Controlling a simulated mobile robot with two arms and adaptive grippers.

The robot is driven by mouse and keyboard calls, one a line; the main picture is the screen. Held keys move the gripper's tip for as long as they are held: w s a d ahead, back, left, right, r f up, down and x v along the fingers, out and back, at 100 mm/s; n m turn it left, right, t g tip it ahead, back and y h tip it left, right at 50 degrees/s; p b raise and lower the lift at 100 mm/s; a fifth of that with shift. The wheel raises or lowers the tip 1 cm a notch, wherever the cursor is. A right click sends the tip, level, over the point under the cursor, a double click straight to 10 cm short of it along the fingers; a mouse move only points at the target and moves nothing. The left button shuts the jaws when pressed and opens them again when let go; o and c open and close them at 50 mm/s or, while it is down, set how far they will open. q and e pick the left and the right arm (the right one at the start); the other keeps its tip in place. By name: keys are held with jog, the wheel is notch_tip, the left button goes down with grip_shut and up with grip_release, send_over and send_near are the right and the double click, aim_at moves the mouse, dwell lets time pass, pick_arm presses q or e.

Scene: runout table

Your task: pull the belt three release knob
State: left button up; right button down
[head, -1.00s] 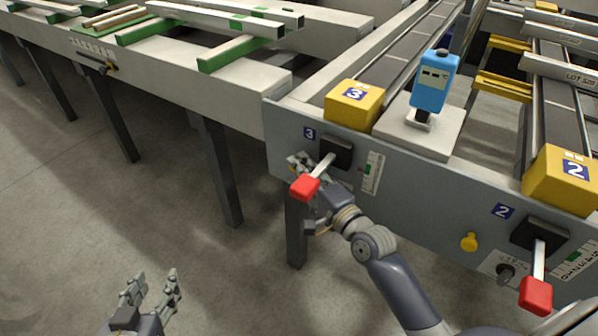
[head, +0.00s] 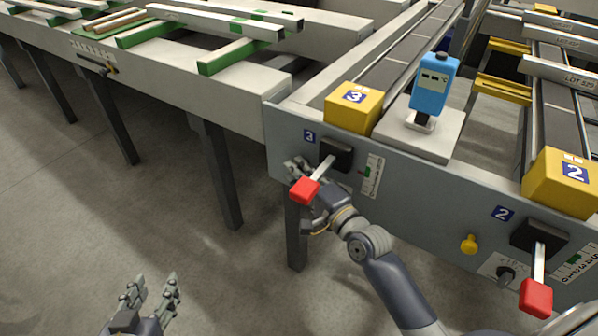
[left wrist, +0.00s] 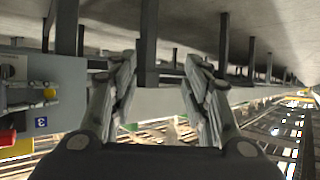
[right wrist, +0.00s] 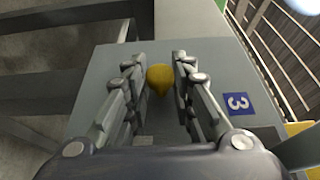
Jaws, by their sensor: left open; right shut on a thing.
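The belt three release knob is yellow and round; it shows in the right wrist view (right wrist: 160,78) between the fingers of my right gripper (right wrist: 160,62). The fingers lie on both sides of it, shut on it. In the head view my right gripper (head: 297,166) is at the grey front panel, below the blue "3" label (head: 309,136), and its hand hides the knob. The red-handled lever (head: 304,190) of belt three stands in front of that hand. My left gripper (head: 150,286) is open and empty, low at the left, away from the panel.
Right of the lever is a gauge (head: 372,175). A yellow box (head: 353,107) marked 3 and a blue device (head: 434,84) stand above the panel. Belt two has its own yellow knob (head: 469,243) and red lever (head: 536,296). The floor at left is open.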

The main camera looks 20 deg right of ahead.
pick_arm(q)
jog(key=s+a+f+g+y+p, duration=0.1)
jog(key=s+a+f+g, duration=0.1)
jog(key=s+f+g, duration=0.2)
notch_tip(320, 180, down, 2)
jog(key=s, duration=0.2)
jog(key=shift+s+a+g, duration=0.3)
jog(key=shift+s+g, duration=0.1)
pick_arm(e)
jog(key=shift+s+a+f, duration=0.15)
jog(key=shift+s+a, duration=0.35)
jog(key=shift+a, duration=0.25)
jog(key=c, duration=1.6)
grip_release()
pick_arm(q)
jog(key=shift+s, duration=0.1)
pick_arm(e)
jog(key=shift+o, duration=1.2)
jog(key=shift+s, duration=0.1)
jog(key=v, duration=1.2)
